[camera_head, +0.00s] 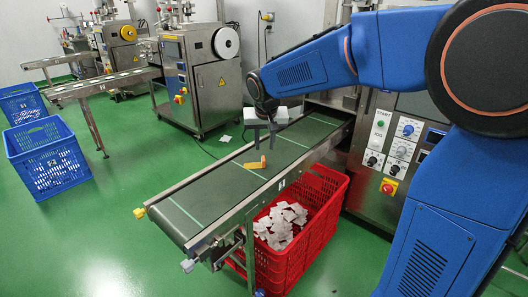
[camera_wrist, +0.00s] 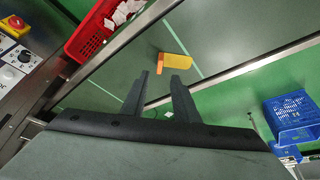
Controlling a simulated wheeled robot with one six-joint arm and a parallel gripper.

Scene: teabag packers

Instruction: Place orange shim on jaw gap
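In the wrist view the shim (camera_wrist: 174,66) lies on the belt just beyond the fingertips, beside a pale line across the belt. My gripper (camera_head: 265,132) is above the belt, a little beyond the shim in the head view. In the wrist view my gripper (camera_wrist: 163,76) has its two dark fingers apart with nothing between them. I cannot make out the jaw gap in either view.
A red crate (camera_head: 331,204) with white teabags stands beside the belt. A control panel (camera_head: 395,150) with knobs is at the right. Blue crates (camera_head: 48,160) stand at the left, and packing machines (camera_head: 205,85) stand behind. Green floor (camera_head: 100,225) is clear at the front left.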

